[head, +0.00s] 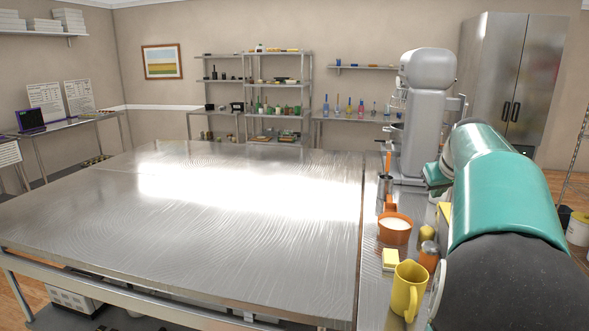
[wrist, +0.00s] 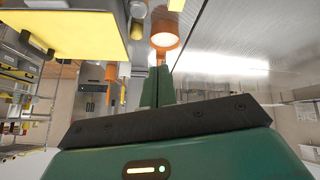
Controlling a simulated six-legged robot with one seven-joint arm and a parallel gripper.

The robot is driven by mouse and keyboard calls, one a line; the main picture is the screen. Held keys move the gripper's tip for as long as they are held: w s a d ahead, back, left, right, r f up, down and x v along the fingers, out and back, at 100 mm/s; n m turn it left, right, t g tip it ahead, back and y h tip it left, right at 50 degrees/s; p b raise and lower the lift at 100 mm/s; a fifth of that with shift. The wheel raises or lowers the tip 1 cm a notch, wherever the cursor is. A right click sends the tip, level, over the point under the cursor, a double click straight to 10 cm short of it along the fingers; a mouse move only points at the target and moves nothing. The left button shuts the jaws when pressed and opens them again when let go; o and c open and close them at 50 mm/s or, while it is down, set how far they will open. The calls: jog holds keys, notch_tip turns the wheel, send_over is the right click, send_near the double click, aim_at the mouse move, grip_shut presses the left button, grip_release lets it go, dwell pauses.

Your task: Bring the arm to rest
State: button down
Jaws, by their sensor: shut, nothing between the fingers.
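My arm (head: 500,200), teal with a dark joint, reaches in from the right edge of the head view over the right side of the metal table. In the wrist view my gripper (wrist: 160,76) has its green fingers together, with nothing visible between them. The fingers point toward an orange pot (wrist: 165,32), apart from it as far as I can tell. In the head view my gripper cannot be made out clearly.
A grey stand mixer (head: 425,110) stands close beyond my arm. The orange pot (head: 394,228), a yellow mug (head: 408,290) and a yellow block (head: 390,259) stand along the table's right strip. The large steel tabletop (head: 200,235) to the left is bare.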

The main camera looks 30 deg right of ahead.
jog(key=w+a+f+n+y, duration=0.1)
jog(key=w+a+f, duration=0.1)
jog(key=a, duration=1.4)
jog(key=w+a+f+n+y, duration=0.1)
jog(key=w+a+f+n, duration=0.1)
jog(key=a, duration=1.4)
jog(key=s+a+f+n+y, duration=0.1)
jog(key=s+a+f, duration=0.4)
jog(key=a, duration=0.4)
jog(key=s+a+f+n+y, duration=0.1)
jog(key=s+a+f, duration=0.4)
jog(key=a, duration=0.5)
jog(key=shift+s+f+y, duration=0.2)
jog(key=shift+s+y, duration=0.3)
jog(key=shift+s, duration=0.75)
